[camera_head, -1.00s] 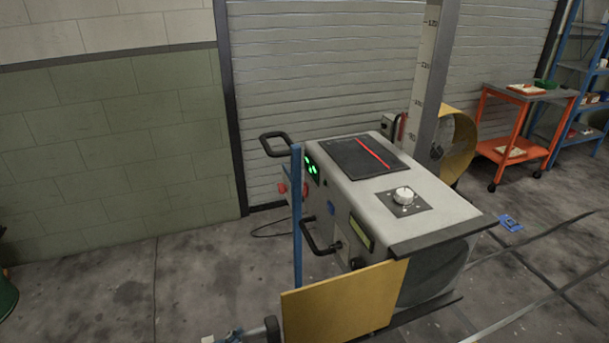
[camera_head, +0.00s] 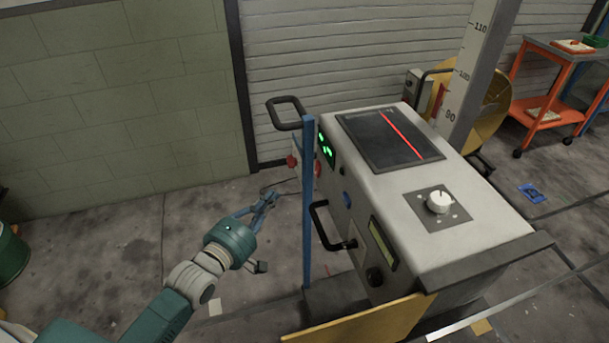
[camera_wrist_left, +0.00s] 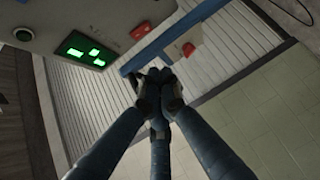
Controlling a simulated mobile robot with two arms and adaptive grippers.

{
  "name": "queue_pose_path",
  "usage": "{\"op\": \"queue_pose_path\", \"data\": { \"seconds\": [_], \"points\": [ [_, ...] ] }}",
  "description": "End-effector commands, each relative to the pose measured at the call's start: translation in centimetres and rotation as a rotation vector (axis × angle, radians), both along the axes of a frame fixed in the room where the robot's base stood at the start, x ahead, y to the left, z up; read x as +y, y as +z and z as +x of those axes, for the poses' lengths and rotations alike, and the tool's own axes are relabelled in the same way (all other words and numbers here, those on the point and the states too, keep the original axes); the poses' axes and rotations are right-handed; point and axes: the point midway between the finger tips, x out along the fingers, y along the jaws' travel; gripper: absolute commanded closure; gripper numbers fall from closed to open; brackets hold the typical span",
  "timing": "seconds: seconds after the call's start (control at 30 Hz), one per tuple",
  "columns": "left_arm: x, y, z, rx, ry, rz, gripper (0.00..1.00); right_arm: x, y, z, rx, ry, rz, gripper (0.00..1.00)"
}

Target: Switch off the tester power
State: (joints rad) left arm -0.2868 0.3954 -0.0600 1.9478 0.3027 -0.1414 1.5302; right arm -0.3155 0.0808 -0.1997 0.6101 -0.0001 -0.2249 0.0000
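The tester (camera_head: 420,180) is a grey cabinet with a dark top panel crossed by a red line and a white dial (camera_head: 439,202). Its green display (camera_head: 326,150) is lit; it also shows in the wrist view (camera_wrist_left: 85,50). A red knob (camera_head: 292,161) stands out on the side by the blue post; the wrist view shows it on a pale box (camera_wrist_left: 188,48). A red part (camera_wrist_left: 140,31) sits beside the display. My left gripper (camera_head: 268,197) is in front of this side, apart from the knob. Its fingertips (camera_wrist_left: 160,82) are together, with nothing visible between them. My right gripper is out of view.
A blue post (camera_head: 308,220) stands close to the right of my left gripper. Black handles (camera_head: 325,228) stick out from the tester. A yellow panel (camera_head: 365,322) is low in front.

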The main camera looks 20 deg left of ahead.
Motion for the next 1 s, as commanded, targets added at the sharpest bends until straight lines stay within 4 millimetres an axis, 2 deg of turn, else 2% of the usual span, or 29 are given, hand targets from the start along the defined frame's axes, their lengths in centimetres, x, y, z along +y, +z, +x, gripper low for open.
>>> {"op": "queue_pose_path", "data": {
  "seconds": [0.17, 0.33, 0.57, 0.7, 1.0],
  "points": [
    [-0.4, 0.0, 2.1, -0.002, 0.000, 0.001, 1.00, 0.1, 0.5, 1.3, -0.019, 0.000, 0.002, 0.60],
    [-1.0, -0.2, 5.7, -0.003, 0.001, 0.000, 1.00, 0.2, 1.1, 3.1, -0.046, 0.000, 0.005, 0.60],
    [-2.1, -0.7, 10.2, -0.001, 0.000, 0.001, 1.00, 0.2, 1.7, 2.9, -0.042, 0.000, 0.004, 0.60],
    [-4.0, -1.1, 11.1, 0.001, 0.000, -0.003, 1.00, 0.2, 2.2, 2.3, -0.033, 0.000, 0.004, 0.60],
    [-5.1, -1.5, 11.9, -0.001, 0.000, 0.001, 1.00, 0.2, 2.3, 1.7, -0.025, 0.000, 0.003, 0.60]
  ]
}}
